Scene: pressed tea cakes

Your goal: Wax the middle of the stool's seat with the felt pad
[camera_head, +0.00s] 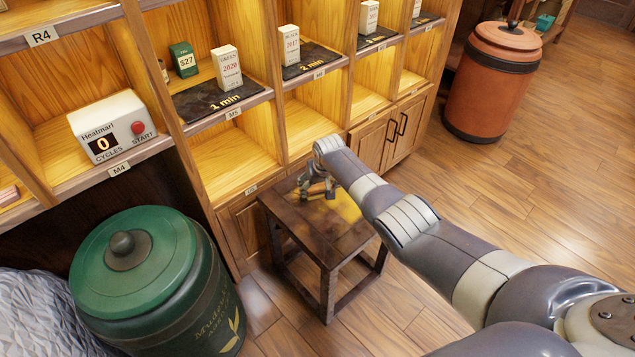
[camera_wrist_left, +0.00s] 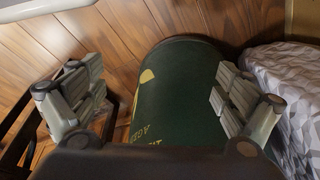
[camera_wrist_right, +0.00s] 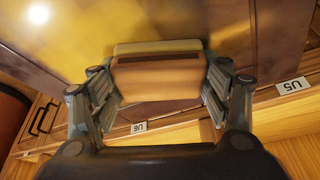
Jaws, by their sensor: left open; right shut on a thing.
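The dark wooden stool (camera_head: 312,236) stands in front of the shelves in the head view. A yellow patch (camera_head: 346,207) shows on its seat, right of the gripper; the rest of the visible seat is dark brown. My right gripper (camera_head: 317,190) is over the back part of the seat. In the right wrist view it is shut on the felt pad (camera_wrist_right: 158,78), a brown block with a pale layer facing the seat (camera_wrist_right: 240,35). The pad is at or very near the seat; I cannot tell if it touches.
The green canister (camera_head: 134,262) stands left of the stool, beside a grey patterned bundle (camera_head: 40,310). An orange canister (camera_head: 490,85) stands at the back right. The floor right of the stool is clear.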

